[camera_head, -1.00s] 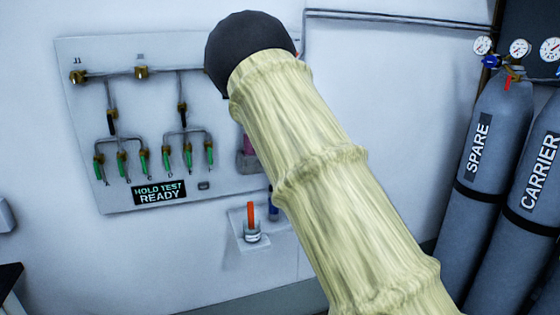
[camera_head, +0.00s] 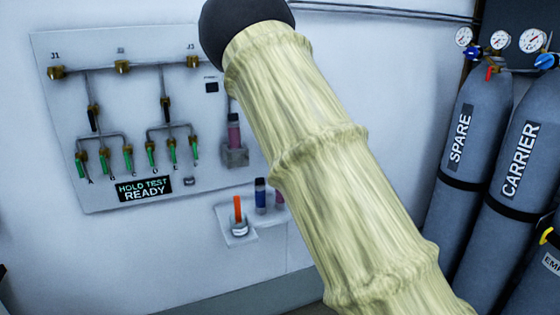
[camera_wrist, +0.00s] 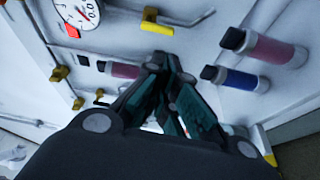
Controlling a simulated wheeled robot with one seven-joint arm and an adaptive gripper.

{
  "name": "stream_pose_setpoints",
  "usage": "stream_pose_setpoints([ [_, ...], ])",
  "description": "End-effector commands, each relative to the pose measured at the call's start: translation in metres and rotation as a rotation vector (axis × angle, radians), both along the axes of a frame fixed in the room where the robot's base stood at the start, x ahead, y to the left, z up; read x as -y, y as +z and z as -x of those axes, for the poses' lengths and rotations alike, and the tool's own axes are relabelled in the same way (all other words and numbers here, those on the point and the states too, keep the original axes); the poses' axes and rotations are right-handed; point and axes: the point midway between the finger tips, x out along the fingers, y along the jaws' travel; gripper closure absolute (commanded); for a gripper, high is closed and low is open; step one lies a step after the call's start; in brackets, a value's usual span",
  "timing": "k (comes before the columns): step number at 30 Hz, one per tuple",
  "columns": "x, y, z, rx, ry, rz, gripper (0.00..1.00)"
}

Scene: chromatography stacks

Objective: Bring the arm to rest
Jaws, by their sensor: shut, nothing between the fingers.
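My arm (camera_head: 325,165), in a pale yellow ribbed sleeve with a dark rounded end, reaches up across the middle of the head view. My gripper is hidden in that view. In the wrist view my gripper (camera_wrist: 171,66) is shut and empty, its dark green fingers drawn together. It points toward the white wall panel, with capped vials on either side in the picture. I cannot tell how far the fingertips are from the panel.
The wall panel (camera_head: 55,130) carries brass fittings, green-tipped valves and a "HOLD TEST READY" sign (camera_head: 145,188). A small shelf (camera_head: 232,213) holds an orange stick in a cup and a blue vial (camera_head: 260,195). Grey SPARE (camera_head: 460,138) and CARRIER (camera_head: 520,160) cylinders stand at right.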

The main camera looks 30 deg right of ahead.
Motion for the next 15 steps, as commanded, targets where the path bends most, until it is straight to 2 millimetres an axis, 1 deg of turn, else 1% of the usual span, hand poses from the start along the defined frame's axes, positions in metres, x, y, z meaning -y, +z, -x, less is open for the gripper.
stream_pose_setpoints([
  [3, 0.0016, -0.0003, 0.0078, 0.000, 0.000, 0.000, 1.00],
  [6, 0.0020, -0.0004, 0.0106, 0.000, 0.000, 0.000, 1.00],
  [15, 0.0020, -0.0002, 0.0107, 0.000, 0.000, 0.000, 1.00],
])
